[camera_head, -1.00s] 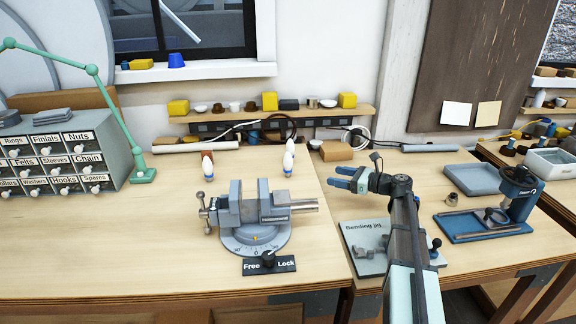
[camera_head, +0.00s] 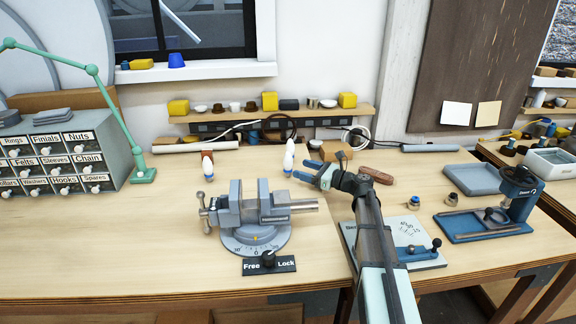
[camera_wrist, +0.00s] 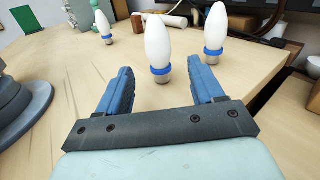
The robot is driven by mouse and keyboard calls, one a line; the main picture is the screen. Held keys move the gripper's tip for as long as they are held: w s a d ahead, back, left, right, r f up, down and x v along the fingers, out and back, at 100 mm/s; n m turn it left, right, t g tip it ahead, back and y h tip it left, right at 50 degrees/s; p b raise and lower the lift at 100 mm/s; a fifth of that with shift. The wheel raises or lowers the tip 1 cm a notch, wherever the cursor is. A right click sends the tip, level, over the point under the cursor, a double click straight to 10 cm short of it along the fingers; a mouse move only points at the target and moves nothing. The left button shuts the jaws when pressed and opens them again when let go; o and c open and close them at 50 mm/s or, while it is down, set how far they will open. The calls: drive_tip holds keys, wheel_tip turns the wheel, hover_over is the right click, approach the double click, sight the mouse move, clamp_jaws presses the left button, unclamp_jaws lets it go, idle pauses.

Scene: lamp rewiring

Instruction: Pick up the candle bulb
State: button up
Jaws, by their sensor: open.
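Several white candle-shaped bulbs with blue collars stand upright on the bench. In the wrist view, one bulb (camera_wrist: 158,45) stands in the gap between the fingers, a little ahead of them. Another bulb (camera_wrist: 214,30) stands farther right, and one (camera_wrist: 103,25) farther left. In the head view, the left bulb (camera_head: 208,168) stands apart, and the other two overlap as one white shape (camera_head: 289,157). My gripper (camera_head: 304,170) is open and empty, low over the bench just right of that pair. Its blue fingers (camera_wrist: 160,68) point toward the middle bulb, with no visible contact.
A grey vise (camera_head: 258,210) stands in front of the bulbs. A labelled drawer cabinet (camera_head: 75,160) is at left. The bending jig (camera_head: 410,232) lies under my arm at right. A shelf (camera_head: 270,113) with small parts runs behind.

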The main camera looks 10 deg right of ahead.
sight(292, 164)
drive_tip(key=shift+x, duration=2.6)
drive_tip(key=shift+r, duration=0.2)
drive_tip(key=shift+s, duration=0.1)
drive_tip(key=c, duration=1.1)
drive_tip(key=shift+r, duration=0.15)
